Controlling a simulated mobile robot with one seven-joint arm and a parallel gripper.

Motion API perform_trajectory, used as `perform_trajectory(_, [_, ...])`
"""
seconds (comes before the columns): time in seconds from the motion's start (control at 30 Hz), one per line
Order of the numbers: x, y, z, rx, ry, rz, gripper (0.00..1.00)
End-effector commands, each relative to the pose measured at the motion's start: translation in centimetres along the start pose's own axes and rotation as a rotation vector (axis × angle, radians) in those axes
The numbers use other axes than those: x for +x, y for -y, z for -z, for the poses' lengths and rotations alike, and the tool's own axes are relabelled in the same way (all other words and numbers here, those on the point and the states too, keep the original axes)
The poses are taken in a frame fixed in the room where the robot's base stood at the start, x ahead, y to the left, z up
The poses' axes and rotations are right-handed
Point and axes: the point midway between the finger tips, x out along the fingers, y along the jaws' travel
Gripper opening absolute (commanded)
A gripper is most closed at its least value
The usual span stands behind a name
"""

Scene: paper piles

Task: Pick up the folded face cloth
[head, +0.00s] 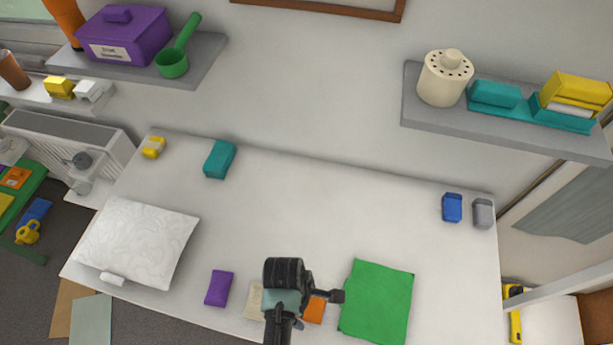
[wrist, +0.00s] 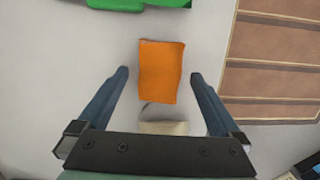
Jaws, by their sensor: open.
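An orange cloth-like rectangle with slightly wavy edges (wrist: 161,60) lies flat on the white table and looks like the folded face cloth. In the head view the orange piece (head: 314,310) is partly hidden behind my arm. My gripper (wrist: 160,76) is open and empty above it. In the wrist view its two fingers stand to the left and right of the orange piece's near part, with a gap on each side. I cannot tell the exact height of the fingers above it.
A beige piece (wrist: 163,128) lies close beside the orange one. A green cloth (head: 377,302) lies to the right, a purple piece (head: 219,288) to the left. A white cushion (head: 138,240) is at the table's left. The table's middle (head: 320,215) is clear.

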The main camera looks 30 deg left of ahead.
Motion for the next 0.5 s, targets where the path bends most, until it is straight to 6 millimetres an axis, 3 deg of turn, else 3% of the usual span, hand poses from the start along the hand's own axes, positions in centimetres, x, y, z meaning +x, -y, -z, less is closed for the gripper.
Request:
perform_trajectory(0.2, [2.2,-0.1,0.0,0.000,0.000,-0.001,1.00])
perform_trajectory(0.5, [2.4,-0.1,0.0,0.000,0.000,-0.001,1.00])
